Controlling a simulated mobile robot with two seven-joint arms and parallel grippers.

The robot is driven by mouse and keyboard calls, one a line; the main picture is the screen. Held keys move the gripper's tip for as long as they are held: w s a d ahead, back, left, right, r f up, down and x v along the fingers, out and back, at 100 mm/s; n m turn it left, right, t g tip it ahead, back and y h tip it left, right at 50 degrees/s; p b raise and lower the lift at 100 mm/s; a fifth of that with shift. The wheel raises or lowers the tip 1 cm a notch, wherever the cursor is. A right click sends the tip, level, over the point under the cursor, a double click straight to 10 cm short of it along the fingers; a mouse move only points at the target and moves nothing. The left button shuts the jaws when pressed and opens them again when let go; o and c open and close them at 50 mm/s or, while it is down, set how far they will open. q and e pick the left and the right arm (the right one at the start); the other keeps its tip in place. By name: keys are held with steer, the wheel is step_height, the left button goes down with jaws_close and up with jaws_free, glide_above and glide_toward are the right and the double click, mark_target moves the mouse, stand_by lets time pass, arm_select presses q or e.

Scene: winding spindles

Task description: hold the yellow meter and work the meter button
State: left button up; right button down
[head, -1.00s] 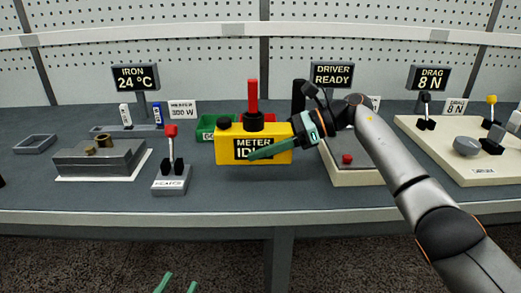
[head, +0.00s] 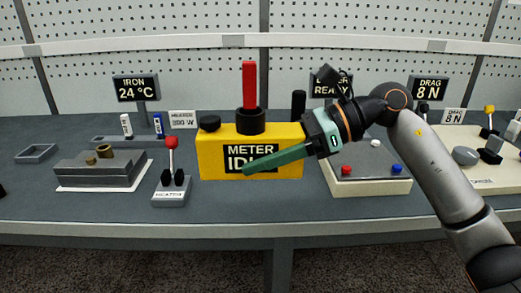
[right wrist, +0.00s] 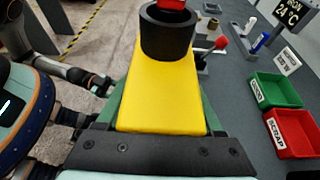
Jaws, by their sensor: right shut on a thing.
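A red rod (head: 249,85) stands in a black collar (head: 251,122) on top. My right gripper (head: 277,158) is shut on the meter from the right. In the right wrist view the meter's yellow body (right wrist: 160,85) lies between the green fingers. My left gripper's fingers do not show.
A heater switch (head: 171,188) stands left of the meter, and a grey block (head: 100,170) lies beyond it. A pale panel (head: 370,187) with red and blue buttons lies behind my right wrist. Green (right wrist: 275,90) and red (right wrist: 291,133) bins show in the right wrist view.

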mark_target(260, 183)
steer(key=shift+s+r, duration=0.1)
stand_by(0.3)
steer(key=shift+w+d+f+b, duration=0.1)
steer(key=shift+w+f+b, duration=0.05)
steer(key=shift+w+f, duration=1.4)
steer(key=shift+w+f+b, duration=0.1)
steer(key=shift+w+f, duration=1.2)
steer(key=shift+w, duration=0.5)
steer(key=shift+w+d+f+b, duration=0.1)
steer(key=shift+w+f+b, duration=0.05)
steer(key=shift+w+f, duration=1.8)
steer(key=shift+w, duration=0.2)
steer(key=shift+w+f, duration=0.35)
steer(key=shift+w, duration=0.25)
steer(key=shift+w+f+b, duration=0.7)
steer(key=shift+w+f, duration=0.05)
steer(key=shift+w, duration=0.15)
steer(key=shift+f+b, duration=0.5)
steer(key=shift+f, duration=0.2)
